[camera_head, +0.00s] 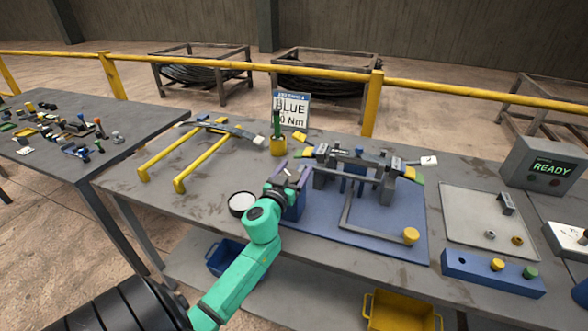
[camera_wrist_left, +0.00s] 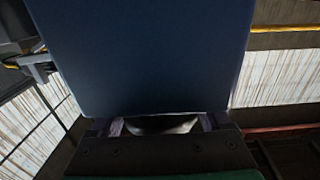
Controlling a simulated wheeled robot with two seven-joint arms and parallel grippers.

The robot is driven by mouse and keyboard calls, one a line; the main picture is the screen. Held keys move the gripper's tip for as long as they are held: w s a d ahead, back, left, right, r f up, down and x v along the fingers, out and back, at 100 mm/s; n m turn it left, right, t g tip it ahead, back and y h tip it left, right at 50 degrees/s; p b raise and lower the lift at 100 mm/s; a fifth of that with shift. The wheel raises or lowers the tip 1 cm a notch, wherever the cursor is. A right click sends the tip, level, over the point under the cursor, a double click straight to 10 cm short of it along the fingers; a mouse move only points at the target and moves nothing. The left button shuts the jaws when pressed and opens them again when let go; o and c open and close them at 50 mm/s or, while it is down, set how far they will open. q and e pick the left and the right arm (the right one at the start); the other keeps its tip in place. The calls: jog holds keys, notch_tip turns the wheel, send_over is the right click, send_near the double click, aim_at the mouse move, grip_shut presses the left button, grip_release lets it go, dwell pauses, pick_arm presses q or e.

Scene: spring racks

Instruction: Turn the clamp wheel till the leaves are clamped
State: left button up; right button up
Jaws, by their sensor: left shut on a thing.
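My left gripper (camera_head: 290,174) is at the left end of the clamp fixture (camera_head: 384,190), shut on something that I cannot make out. No clamp wheel can be clearly seen; the gripper covers that end of the fixture. A blue block (camera_head: 296,207) stands just below the fingers. In the left wrist view a large dark blue face (camera_wrist_left: 150,60) fills the middle, above the fingers (camera_wrist_left: 160,124), with a pale patch between them. The leaves (camera_head: 345,165) lie across the fixture's grey uprights; I cannot tell how tightly they are pressed. My right gripper is out of view.
The fixture stands on a blue base plate (camera_head: 340,238) with a yellow-knobbed grey bar (camera_head: 378,229). A white round dish (camera_head: 241,203) is left of my arm. Yellow rails (camera_head: 193,170) carry a leaf at the back left. A grey tray (camera_head: 470,220) and a READY box (camera_head: 545,165) are right.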

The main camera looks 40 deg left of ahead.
pick_arm(q)
jog(key=m+h+p, duration=0.1)
jog(key=h, duration=0.1)
jog(key=d+m+h+p, duration=0.1)
jog(key=m+h, duration=0.1)
jog(key=h, duration=0.1)
jog(key=shift+r+t, duration=0.1)
jog(key=shift+t, duration=0.3)
jog(key=m+h, duration=0.2)
jog(key=shift+d+h+p, duration=0.25)
jog(key=shift+h+p, duration=0.1)
jog(key=shift+h, duration=0.05)
jog(key=shift+d+m+h, duration=0.1)
jog(key=shift+m+h, duration=0.3)
jog(key=shift+h, duration=0.2)
jog(key=shift+d+f+m+g+h, duration=0.15)
jog(key=shift+m+g+h, duration=0.1)
jog(key=shift+m+h, duration=0.25)
jog(key=shift+d+f+m+g+h, duration=0.1)
jog(key=shift+m+g+h, duration=0.2)
jog(key=shift+h, duration=0.4)
jog(key=shift+s+d+r+m+g+h+b, duration=0.1)
jog(key=shift+d+m+g+h+b, duration=0.1)
jog(key=shift+m+g+h+b, duration=0.4)
jog(key=shift+s+d+m+g+h+b, duration=0.1)
jog(key=shift+d+m+g+h+b, duration=0.1)
jog(key=shift+m+h+b, duration=0.7)
jog(key=shift+h+p, duration=0.35)
jog(key=shift+h, duration=0.05)
jog(key=o, duration=1.2)
